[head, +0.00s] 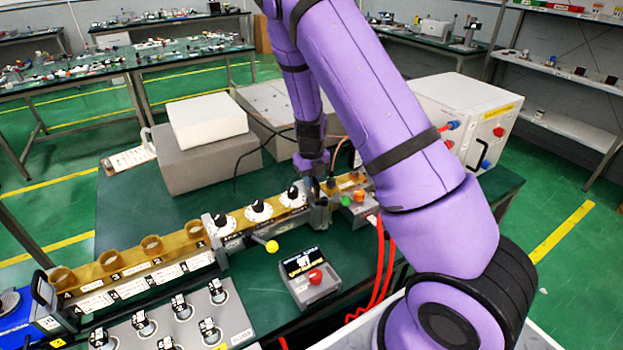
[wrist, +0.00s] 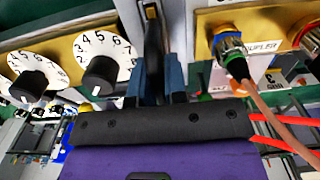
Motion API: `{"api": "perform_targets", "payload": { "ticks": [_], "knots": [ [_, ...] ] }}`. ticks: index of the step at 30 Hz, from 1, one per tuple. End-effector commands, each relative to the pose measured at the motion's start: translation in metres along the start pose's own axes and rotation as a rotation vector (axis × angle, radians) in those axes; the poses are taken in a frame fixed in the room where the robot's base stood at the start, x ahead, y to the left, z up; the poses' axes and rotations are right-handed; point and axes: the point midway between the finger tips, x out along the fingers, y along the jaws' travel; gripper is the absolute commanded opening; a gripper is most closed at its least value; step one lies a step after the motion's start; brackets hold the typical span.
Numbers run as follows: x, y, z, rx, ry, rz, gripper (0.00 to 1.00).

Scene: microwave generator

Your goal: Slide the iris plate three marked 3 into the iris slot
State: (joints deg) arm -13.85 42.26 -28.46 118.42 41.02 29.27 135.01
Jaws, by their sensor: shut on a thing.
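My gripper (head: 318,188) is at the right end of the brass waveguide run (head: 178,243), beside the dials. In the wrist view, my gripper's two blue-grey fingers (wrist: 154,82) are closed on a narrow dark upright piece, taken as the iris plate (wrist: 153,48). It is seen nearly edge-on, between the dial section and the brass coupler block (wrist: 270,55). Its mark cannot be read. The iris slot is hidden by my gripper and arm in the head view, and I cannot tell how far the plate sits in it.
White numbered dials (head: 259,210) stand left of my gripper. A cable connector (wrist: 230,52) is close on its right. Red hoses (head: 380,265) hang below. A box with a red button (head: 315,277) and a grey rack of knobbed pieces (head: 232,312) stand in front.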

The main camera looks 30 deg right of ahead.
Motion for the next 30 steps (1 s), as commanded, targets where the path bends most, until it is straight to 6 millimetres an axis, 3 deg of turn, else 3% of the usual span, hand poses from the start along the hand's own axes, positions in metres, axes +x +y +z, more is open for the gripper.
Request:
{"api": "perform_targets", "payload": {
  "ticks": [6,7,10,11,22,30],
  "knots": [
    [0.004,0.000,0.000,-0.001,0.000,0.000,0.00],
    [0.004,0.000,0.000,-0.001,0.000,0.000,0.18],
    [0.004,0.000,0.000,0.000,0.000,0.000,0.41],
    [0.004,0.000,0.000,0.000,0.000,0.000,0.43],
    [-0.003,0.001,0.000,0.000,-0.001,0.000,0.43],
    [-0.049,0.001,0.001,-0.002,-0.004,-0.001,0.43]
  ]
}}
